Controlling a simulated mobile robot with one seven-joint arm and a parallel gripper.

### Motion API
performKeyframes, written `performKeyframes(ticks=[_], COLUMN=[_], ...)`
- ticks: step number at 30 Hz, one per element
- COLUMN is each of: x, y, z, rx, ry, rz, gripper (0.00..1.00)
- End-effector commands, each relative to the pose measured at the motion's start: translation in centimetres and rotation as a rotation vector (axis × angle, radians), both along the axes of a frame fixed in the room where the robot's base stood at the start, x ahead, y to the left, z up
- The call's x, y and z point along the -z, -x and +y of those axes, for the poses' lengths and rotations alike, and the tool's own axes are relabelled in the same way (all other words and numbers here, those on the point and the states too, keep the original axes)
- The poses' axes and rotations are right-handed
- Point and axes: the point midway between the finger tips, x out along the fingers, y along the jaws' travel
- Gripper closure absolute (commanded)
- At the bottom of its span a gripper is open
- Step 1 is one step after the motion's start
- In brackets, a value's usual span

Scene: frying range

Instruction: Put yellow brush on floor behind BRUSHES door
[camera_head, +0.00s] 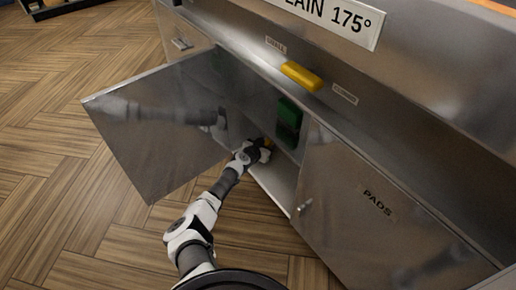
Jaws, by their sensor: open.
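A small patch of yellow (269,143), perhaps the yellow brush, shows at the tip of my gripper (264,151), inside the open cabinet. Most of it is hidden, so I cannot tell whether it touches the fingers or the cabinet floor. My gripper is open, low in the compartment. The cabinet floor (275,186) shows bare in front of it. The open metal door (150,125) swings out to the left; no BRUSHES label is readable on the side I see. Another yellow block (302,76) lies on the ledge above.
A green block (288,122) is higher inside the cabinet, right of my gripper. The PADS door (375,200) is shut at the right. A closed front with a handle (181,43) is at the upper left. The wooden floor (60,220) is clear at the left.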

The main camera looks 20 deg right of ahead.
Motion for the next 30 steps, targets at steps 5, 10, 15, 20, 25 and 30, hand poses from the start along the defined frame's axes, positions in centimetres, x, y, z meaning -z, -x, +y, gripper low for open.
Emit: performKeyframes(ticks=[5,10,15,20,25,30], x=[-2.0,-3.2,-4.0,-4.4,-4.4,-4.4], y=[1.7,3.5,5.2,6.3,6.7,6.8], z=[2.0,4.1,5.9,6.9,7.3,7.3], rx=[-0.005,-0.004,-0.005,-0.002,0.0,0.001], ry=[0.003,0.002,0.004,0.002,0.001,0.001], rz=[0.002,0.001,0.001,0.001,0.0,0.0], gripper=[0.51,0.51,0.51,0.51,0.51,0.51])
